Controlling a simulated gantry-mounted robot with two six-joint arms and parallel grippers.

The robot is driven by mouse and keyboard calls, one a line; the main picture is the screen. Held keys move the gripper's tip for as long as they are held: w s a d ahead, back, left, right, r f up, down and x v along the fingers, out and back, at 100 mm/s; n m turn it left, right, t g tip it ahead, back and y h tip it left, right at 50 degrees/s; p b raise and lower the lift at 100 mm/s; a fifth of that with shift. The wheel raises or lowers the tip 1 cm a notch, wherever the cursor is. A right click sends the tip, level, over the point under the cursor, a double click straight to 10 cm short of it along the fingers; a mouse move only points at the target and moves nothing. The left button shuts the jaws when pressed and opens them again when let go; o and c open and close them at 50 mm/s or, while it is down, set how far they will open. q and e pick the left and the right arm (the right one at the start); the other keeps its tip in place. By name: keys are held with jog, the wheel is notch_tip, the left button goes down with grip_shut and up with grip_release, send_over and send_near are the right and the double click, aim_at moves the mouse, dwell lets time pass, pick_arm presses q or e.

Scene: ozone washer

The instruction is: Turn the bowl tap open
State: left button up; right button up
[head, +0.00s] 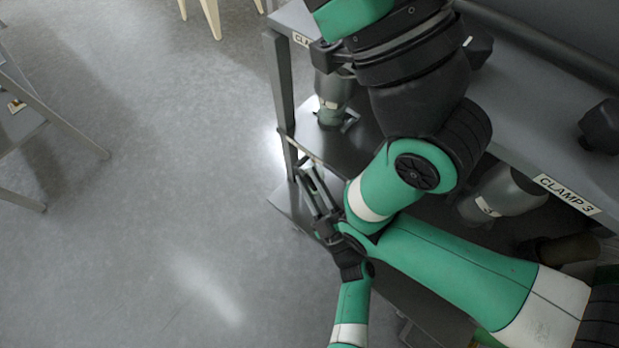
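No bowl tap can be made out in the head view. My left gripper (306,178) is near the middle of the picture, beside the front left post of a grey rack. Its two dark fingers point up and slightly left, with a gap between them, and nothing shows in the gap. My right gripper cannot be made out. Green and black arm links cover much of the rack.
The grey bench top (545,115) carries a "CLAMP 3" label (567,194). A lower shelf (345,150) holds a grey-green device (334,92). A grey metal frame (50,115) stands at left. Pale legs (212,15) show at the top. Open floor (150,220) lies left.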

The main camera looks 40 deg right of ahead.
pick_arm(q)
jog(key=p+v, duration=0.1)
jog(key=v, duration=1)
jog(key=shift+p, duration=0.3)
jog(key=shift+s+f, duration=0.1)
